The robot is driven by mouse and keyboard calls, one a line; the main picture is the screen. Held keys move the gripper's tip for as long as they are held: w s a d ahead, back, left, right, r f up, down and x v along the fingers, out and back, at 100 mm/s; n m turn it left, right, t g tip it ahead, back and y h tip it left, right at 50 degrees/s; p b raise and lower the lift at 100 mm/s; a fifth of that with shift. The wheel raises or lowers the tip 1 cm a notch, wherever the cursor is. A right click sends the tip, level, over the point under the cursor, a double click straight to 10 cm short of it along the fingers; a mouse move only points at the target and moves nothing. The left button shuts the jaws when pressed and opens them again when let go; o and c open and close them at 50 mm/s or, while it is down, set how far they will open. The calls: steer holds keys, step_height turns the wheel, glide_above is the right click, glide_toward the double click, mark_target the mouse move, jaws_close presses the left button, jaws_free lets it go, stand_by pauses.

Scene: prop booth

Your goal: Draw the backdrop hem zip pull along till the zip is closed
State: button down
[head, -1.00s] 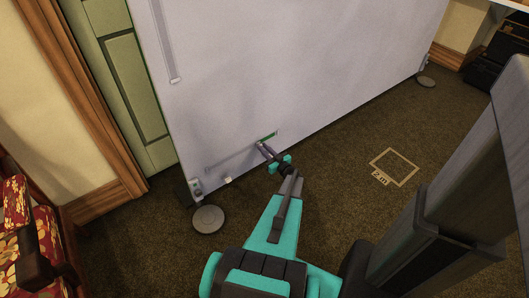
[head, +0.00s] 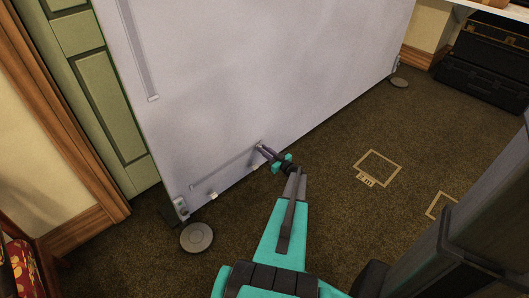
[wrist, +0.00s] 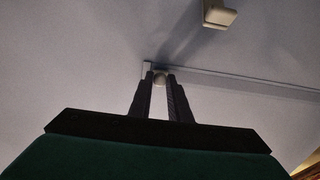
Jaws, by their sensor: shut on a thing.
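The backdrop (head: 270,70) is a large pale lilac panel standing on edge. Its hem zip (head: 225,167) is a thin line low on the panel, rising to the right. My gripper (head: 261,149) is at the right end of this line. In the wrist view my gripper (wrist: 160,80) is shut on the small pale zip pull (wrist: 160,77), mostly hidden between the fingers. A short upright end piece (wrist: 147,68) stands right beside the pull. The zip line (wrist: 250,80) runs off to the right there. No green gap shows along the zip.
A pale block (wrist: 218,15) sticks out from the panel near my fingers. A small white tab (head: 213,195) sits below the zip. Round grey feet (head: 197,237) stand at the panel's base.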

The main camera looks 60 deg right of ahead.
steer(key=shift+s, duration=0.45)
steer(key=c, duration=1.9)
jaws_free()
steer(key=shift+o, duration=1.2)
steer(key=shift+w+a, duration=0.1)
steer(key=shift+w, duration=0.1)
steer(key=p+v, duration=0.1)
steer(key=v, duration=1.2)
steer(key=shift+s+a+p, duration=0.15)
steer(key=shift+s+p, duration=0.15)
steer(key=shift+s, duration=0.1)
